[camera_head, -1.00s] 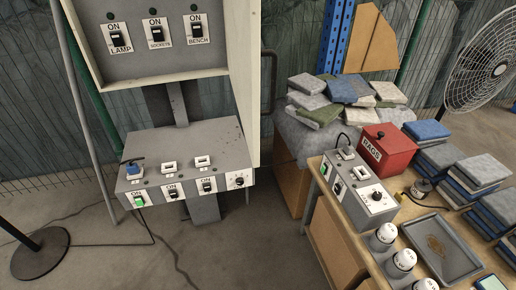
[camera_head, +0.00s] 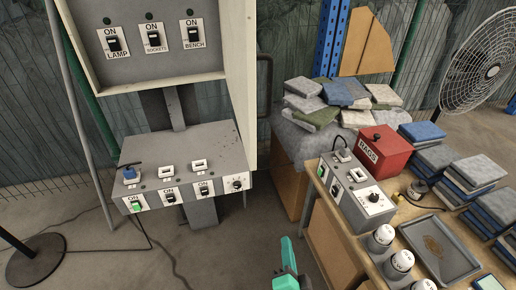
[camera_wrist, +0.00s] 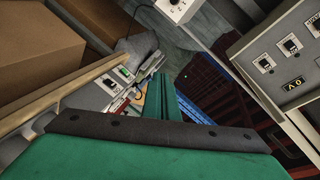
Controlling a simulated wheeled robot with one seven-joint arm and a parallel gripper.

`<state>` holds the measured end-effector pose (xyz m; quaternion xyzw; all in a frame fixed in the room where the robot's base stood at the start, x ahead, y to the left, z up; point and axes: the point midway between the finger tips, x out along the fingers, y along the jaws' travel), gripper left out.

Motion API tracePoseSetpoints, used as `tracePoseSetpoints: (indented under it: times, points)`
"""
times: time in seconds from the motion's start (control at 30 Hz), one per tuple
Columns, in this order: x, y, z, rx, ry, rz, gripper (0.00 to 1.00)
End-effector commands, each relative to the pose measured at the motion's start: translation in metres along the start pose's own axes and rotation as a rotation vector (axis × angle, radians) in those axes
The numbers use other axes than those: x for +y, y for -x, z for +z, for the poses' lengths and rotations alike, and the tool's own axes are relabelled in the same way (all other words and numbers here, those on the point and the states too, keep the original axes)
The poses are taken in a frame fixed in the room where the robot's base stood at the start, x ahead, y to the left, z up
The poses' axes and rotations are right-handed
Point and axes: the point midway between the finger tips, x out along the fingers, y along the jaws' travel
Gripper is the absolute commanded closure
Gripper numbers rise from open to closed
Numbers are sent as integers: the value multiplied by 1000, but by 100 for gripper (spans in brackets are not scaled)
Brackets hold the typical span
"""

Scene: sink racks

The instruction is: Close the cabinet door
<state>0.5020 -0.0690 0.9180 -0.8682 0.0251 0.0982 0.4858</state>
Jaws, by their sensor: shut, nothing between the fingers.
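The grey wall cabinet (camera_head: 88,78) stands at the upper left in the head view, with its LAMP, SOCKETS and BENCH switches exposed. Its pale door (camera_head: 241,95) stands open, seen nearly edge-on at the cabinet's right side. A dark handle (camera_head: 265,88) sticks out to the door's right. My green gripper (camera_head: 285,244) is at the bottom centre, below and right of the door and apart from it. In the wrist view the green fingers (camera_wrist: 165,88) are together and empty. A switch panel (camera_wrist: 285,50) shows at the right there.
A grey switch box (camera_head: 190,160) stands below the cabinet. At the right, a workbench (camera_head: 345,225) bears another switch box (camera_head: 357,188), a red RAGS box (camera_head: 385,148), a tray (camera_head: 440,245) and several white-topped cylinders. Floor shows between the switch box and the bench.

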Motion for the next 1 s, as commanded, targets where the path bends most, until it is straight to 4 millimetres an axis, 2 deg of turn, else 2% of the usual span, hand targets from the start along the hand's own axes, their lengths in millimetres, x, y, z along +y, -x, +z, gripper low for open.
tracePoseSetpoints:
  times: [0.03,0.1,0.3,0.43,0.6,0.8,1.0]
  points:
    - [-15,-12,-13,-5,-45,-27,100]
    - [-33,-24,-26,-27,-111,-56,100]
    - [-90,-49,-64,-108,-277,-141,100]
    - [-131,-56,-89,-173,-362,-197,100]
    - [-183,-53,-118,-266,-439,-260,100]
    - [-222,-43,-138,-347,-480,-299,100]
    - [-235,-41,-143,-378,-491,-309,100]
